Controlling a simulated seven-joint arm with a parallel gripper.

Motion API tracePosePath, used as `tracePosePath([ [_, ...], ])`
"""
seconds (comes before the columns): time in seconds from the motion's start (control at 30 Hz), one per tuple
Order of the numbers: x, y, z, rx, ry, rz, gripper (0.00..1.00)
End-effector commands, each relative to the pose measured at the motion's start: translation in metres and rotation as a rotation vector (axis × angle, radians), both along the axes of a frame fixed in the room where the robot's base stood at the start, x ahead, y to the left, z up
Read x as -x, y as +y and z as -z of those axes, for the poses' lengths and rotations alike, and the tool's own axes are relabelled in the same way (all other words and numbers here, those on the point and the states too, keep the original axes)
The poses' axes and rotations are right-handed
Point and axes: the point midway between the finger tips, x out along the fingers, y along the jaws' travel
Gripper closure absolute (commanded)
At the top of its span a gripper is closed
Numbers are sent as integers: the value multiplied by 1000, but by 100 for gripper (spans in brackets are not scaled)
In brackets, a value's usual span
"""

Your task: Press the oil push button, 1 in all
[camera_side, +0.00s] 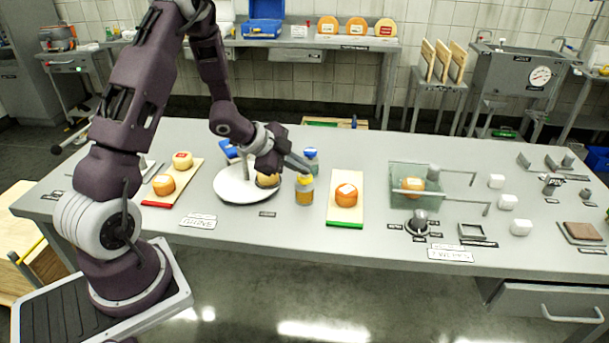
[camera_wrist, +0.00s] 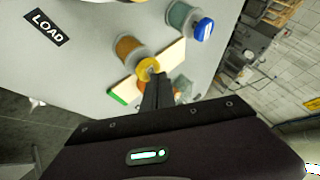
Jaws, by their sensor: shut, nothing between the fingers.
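A clear bottle of amber liquid with a yellow push-button top (camera_side: 304,188) stands on the table; I take it for the oil. In the wrist view its yellow button (camera_wrist: 148,66) is just beyond my fingertips. My gripper (camera_side: 306,169) is shut and empty, tilted down to the right, with its tips at the bottle's top. In the wrist view my gripper (camera_wrist: 158,78) overlaps the button's edge; I cannot tell whether it touches. The fingers partly hide the button. A teal bottle with a blue button (camera_wrist: 203,29) stands behind, also seen in the side view (camera_side: 311,158).
A white round turntable (camera_side: 232,190) with a cheese wheel (camera_side: 268,180) lies below my gripper. A green-edged board (camera_side: 345,213) with an orange cheese (camera_side: 346,192) stands right of the bottle. A glassy box (camera_side: 398,177) stands farther right. The front table strip is mostly clear.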

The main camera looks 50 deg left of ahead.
Motion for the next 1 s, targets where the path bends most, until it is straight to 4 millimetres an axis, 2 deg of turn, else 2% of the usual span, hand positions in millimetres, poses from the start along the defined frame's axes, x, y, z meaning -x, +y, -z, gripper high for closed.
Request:
tracePosePath([
  [1.0, 0, 0, 12, 0, 1, 0, 100],
])
